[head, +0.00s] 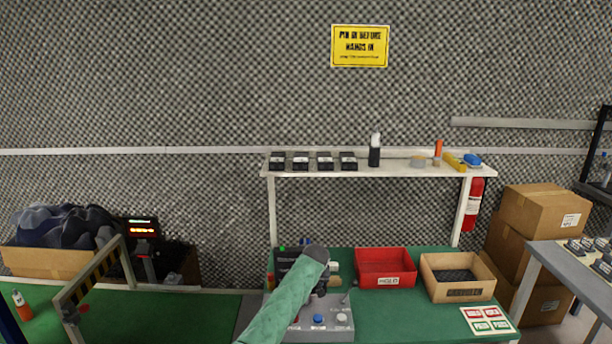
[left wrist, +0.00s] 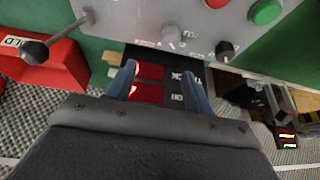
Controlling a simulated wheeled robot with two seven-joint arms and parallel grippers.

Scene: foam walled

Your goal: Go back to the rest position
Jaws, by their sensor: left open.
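My left arm, in a green sleeve, reaches up from the bottom of the head view. My left gripper (head: 320,284) is above the back of a grey control box (head: 330,334) on the green bench (head: 400,318). In the left wrist view my left gripper (left wrist: 161,82) has its two blue-grey fingers apart. A dark panel with red blocks and white print (left wrist: 180,92) shows between and beyond them. I see nothing held. The control box (left wrist: 200,18) carries knobs, buttons and a lever. My right gripper is in neither view.
A red bin (head: 386,281) and a cardboard-coloured bin (head: 456,292) stand right of the gripper. A white shelf (head: 395,173) with several small items spans above the bench. A striped gate frame (head: 90,277) stands left. Stacked boxes (head: 545,212) and a grey table (head: 560,260) are right.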

